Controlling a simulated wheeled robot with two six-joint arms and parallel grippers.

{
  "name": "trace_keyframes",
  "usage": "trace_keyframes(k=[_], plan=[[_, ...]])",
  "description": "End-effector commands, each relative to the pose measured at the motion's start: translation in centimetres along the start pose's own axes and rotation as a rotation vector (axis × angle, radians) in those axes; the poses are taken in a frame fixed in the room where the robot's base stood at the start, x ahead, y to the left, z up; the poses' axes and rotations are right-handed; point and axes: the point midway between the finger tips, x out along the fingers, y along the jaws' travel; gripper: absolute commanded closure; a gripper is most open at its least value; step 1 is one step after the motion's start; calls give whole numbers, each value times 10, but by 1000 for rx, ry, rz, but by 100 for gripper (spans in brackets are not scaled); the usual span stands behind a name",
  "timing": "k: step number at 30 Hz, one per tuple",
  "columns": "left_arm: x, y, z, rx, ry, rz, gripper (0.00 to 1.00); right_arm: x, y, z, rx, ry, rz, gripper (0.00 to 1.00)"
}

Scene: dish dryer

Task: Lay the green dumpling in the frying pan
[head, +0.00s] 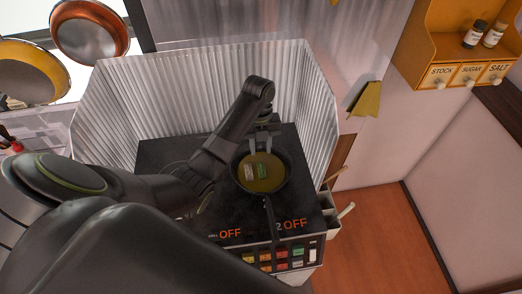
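The frying pan (276,184) is dark and round with a yellowish inside, and sits on the black stove top with its handle towards the front. The green dumpling (263,170) lies in the pan near its middle. A pale grey-white dumpling (250,172) lies beside it on the left. My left gripper (261,149) is over the far side of the pan, behind the dumplings. Its two light fingers are spread apart, with nothing visible between them. My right gripper is not in view.
A corrugated metal splash guard (205,85) surrounds the stove (155,153) at the back and sides. Coloured buttons (281,253) line the stove front. Copper pans (90,32) hang at upper left. A spice shelf (455,50) is at upper right. Open floor lies right.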

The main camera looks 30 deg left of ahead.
Motion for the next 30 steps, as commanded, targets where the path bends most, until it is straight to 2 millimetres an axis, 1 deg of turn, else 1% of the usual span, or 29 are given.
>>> trace_keyframes(k=[1,6,9,15,30], plan=[[-14,0,-1,0,0,0,68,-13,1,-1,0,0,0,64],[-31,0,0,-1,0,1,68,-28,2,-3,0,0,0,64],[-37,0,0,-1,0,1,68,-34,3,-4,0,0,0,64],[-42,0,0,-1,0,1,68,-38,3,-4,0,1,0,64],[-42,0,0,0,0,0,68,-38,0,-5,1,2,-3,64]])
